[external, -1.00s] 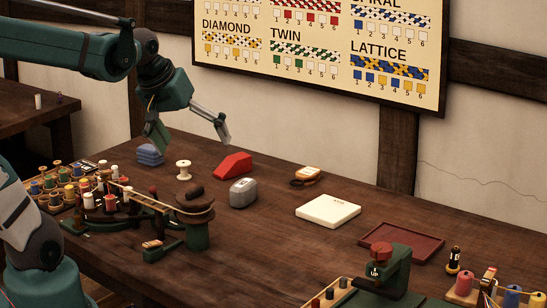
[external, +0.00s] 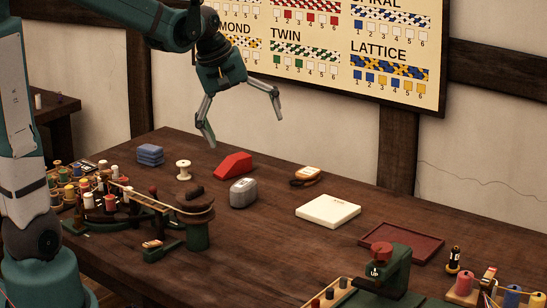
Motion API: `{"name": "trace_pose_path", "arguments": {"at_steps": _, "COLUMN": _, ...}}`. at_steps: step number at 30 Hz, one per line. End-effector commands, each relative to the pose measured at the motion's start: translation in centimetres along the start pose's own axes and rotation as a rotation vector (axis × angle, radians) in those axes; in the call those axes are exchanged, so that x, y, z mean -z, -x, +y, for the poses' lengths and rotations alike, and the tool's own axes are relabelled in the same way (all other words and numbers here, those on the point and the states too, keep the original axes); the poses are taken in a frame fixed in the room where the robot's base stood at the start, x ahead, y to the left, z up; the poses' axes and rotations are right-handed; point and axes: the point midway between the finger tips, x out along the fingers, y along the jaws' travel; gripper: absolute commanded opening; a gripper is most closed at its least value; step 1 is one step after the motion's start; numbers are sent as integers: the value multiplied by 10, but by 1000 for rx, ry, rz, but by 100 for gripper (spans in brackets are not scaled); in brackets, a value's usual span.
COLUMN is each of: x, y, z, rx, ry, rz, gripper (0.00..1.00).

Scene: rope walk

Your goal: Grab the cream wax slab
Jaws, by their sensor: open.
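The cream wax slab (external: 328,211) is a flat, pale, square block with small marks on its top. It lies flat on the dark wooden table, right of the picture's middle. My gripper (external: 244,132) is in the air, up and to the left of the slab, above the back part of the table. Its two fingers are spread wide with nothing between them. The slab is fully in sight and apart from the gripper.
Near the slab are a dark red tray (external: 401,243), a wooden brush-like item (external: 305,176), a grey block (external: 243,193) and a red wedge (external: 233,165). A green device with a red knob (external: 381,250) stands in front. A spool rack (external: 85,187) is at left.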

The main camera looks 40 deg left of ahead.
Motion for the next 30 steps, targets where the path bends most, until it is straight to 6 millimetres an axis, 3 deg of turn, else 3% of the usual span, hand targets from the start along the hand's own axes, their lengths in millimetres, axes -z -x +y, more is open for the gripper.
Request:
{"name": "trace_pose_path", "arguments": {"at_steps": 17, "x": 43, "y": -62, "z": 57, "rx": 37, "ry": 266, "rz": -118, "gripper": 99}}
{"name": "trace_pose_path", "arguments": {"at_steps": 30, "x": 69, "y": -123, "z": 90, "rx": 86, "ry": 464, "rz": -202, "gripper": 99}}
